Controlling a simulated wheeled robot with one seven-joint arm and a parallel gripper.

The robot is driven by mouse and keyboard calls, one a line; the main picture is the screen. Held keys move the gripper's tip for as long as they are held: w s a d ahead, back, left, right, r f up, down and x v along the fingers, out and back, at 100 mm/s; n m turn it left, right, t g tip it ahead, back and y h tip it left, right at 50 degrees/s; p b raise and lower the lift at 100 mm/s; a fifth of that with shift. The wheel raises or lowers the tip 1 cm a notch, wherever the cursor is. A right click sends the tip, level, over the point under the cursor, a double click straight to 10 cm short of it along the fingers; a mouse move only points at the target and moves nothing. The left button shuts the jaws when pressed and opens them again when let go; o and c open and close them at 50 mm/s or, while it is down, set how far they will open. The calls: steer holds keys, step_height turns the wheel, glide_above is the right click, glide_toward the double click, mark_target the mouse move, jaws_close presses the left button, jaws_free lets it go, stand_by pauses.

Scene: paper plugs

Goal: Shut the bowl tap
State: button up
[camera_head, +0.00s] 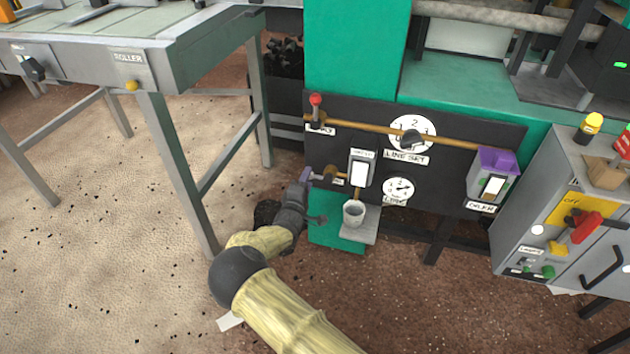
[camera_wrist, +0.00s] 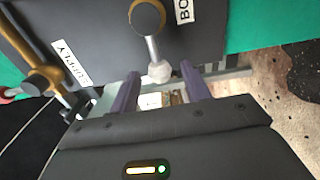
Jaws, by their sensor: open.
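The bowl tap (camera_head: 329,173) is a brass fitting on the dark panel, near the left end of its lower part. In the wrist view, its round hub (camera_wrist: 148,17) and grey lever (camera_wrist: 153,48) show, the lever ending in a pale round knob (camera_wrist: 159,72). The label beside it is cut off and reads "BO". My gripper (camera_head: 307,175) is just left of the tap. In the wrist view, my gripper (camera_wrist: 160,82) is open, its two purple fingers on either side of the knob. Clear space shows beside the knob; contact is not visible.
The supply tap (camera_head: 316,101) with a red knob is above on the same panel. A grey cup (camera_head: 353,213) stands on a small ledge to the lower right, below a sight glass (camera_head: 361,170). A grey roller table (camera_head: 190,60) stands left. Open floor lies between.

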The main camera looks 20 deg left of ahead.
steer(key=shift+w+d+b, duration=0.1)
steer(key=shift+w+b, duration=0.2)
steer(key=shift+w, duration=0.3)
steer(key=c, duration=0.6)
steer(key=shift+s+a, duration=0.15)
steer(key=shift+a, duration=0.05)
steer(key=shift+c, duration=0.4)
